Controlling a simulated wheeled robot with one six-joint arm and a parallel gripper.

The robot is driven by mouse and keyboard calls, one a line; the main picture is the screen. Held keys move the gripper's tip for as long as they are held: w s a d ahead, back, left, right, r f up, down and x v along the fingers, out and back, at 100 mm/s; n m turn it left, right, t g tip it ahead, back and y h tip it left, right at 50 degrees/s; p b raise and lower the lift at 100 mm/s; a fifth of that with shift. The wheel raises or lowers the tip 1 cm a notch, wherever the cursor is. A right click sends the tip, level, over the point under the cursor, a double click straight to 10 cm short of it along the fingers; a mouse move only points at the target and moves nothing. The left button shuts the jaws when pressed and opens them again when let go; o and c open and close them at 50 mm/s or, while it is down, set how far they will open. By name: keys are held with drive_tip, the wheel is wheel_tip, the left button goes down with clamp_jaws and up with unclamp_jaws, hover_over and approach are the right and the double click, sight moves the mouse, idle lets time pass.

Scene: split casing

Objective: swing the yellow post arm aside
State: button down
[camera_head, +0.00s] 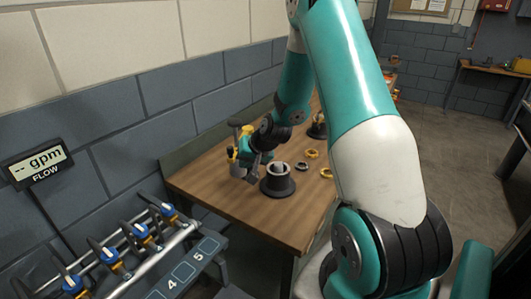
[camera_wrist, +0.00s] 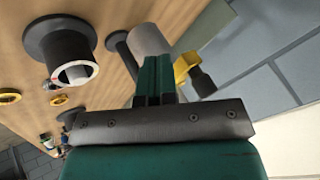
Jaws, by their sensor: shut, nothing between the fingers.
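The yellow post arm (camera_wrist: 185,66) shows in the wrist view just right of my fingertips, with a dark knob (camera_wrist: 203,83) at its end. In the head view a yellow part (camera_head: 232,154) shows left of my wrist, partly hidden by it. My gripper (camera_wrist: 154,60) is shut and empty, its two teal fingers together. The fingertips overlap a grey cylinder (camera_wrist: 148,40) in the wrist view; I cannot tell whether they touch it. In the head view my gripper (camera_head: 251,170) is low over the bench's far left part.
A black flanged casing with a pale bore (camera_head: 278,180) stands right of my gripper on the wooden bench (camera_head: 240,202). Yellow and dark rings (camera_head: 312,153) lie beyond it. A block wall borders the bench. A valve rack (camera_head: 125,248) stands at the front left.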

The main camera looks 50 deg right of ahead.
drive_tip(key=s+a+f+b+v, duration=0.1)
drive_tip(key=b+v, duration=0.2)
drive_tip(key=v, duration=0.8)
drive_tip(key=s+a+r+n+g+y, duration=0.1)
drive_tip(key=a+n, duration=0.1)
drive_tip(key=a, duration=0.4)
drive_tip(key=s+a+r+n+g+y+b, duration=0.1)
drive_tip(key=s+a+n, duration=0.1)
drive_tip(key=a, duration=0.4)
drive_tip(key=s+a+r+n+g+y, duration=0.1)
drive_tip(key=a+r+n, duration=0.15)
drive_tip(key=a, duration=0.35)
drive_tip(key=s+a+r+n+g+b, duration=0.1)
drive_tip(key=s+a+n+g, duration=0.3)
drive_tip(key=s+a+n, duration=0.4)
drive_tip(key=s+a, duration=0.4)
drive_tip(key=s, duration=0.3)
drive_tip(key=shift+s+r+b, duration=0.25)
drive_tip(key=shift+b, duration=0.05)
